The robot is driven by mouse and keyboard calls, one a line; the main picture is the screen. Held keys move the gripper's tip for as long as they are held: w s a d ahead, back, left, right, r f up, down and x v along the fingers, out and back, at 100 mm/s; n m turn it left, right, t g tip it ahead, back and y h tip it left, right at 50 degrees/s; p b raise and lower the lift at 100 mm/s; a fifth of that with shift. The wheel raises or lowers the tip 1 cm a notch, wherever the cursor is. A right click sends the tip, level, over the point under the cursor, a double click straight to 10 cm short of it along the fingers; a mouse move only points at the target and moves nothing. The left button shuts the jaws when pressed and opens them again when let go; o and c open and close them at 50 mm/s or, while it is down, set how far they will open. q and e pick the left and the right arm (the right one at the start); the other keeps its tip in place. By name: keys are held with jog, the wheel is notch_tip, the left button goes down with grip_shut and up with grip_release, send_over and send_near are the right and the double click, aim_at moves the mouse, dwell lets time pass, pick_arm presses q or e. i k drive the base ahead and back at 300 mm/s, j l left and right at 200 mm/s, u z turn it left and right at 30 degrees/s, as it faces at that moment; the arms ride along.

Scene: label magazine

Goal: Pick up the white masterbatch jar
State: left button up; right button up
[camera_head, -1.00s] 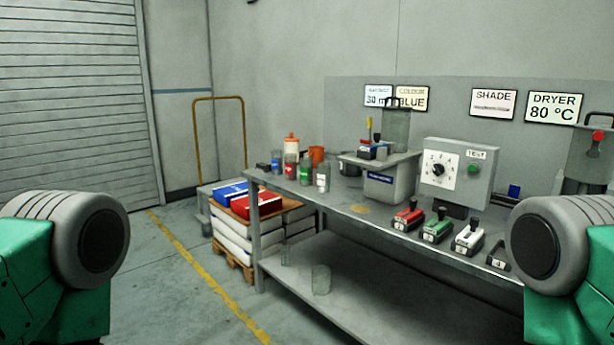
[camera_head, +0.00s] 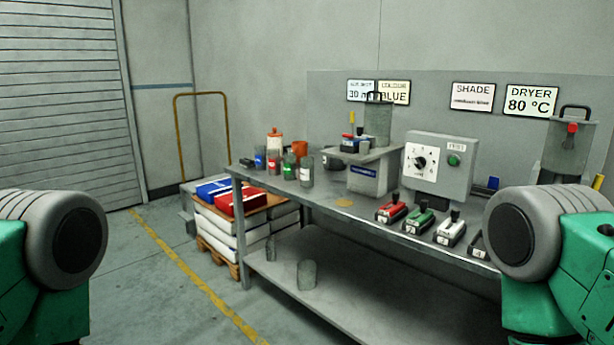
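Several small jars stand in a group at the left end of the grey bench. The jar at the right of the group, grey-white with a pale label (camera_head: 306,173), looks like the white masterbatch jar; its label is too small to read. A jar with a green label (camera_head: 289,166) stands just left of it, then one with a red label (camera_head: 273,164) and one with a blue label (camera_head: 260,158). Neither gripper is in view; only upper parts of my arms show at the left and right edges.
The bench (camera_head: 345,216) carries a grey dosing unit (camera_head: 369,178), a dial box (camera_head: 438,165) and several coloured clamp-like holders (camera_head: 391,211). A pallet with bags (camera_head: 219,228) stands left of it. Clear vessels (camera_head: 306,274) stand on the lower shelf. Floor in front is free.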

aim_at(306, 163)
jog(key=i+u, duration=0.4)
jog(key=i, duration=0.75)
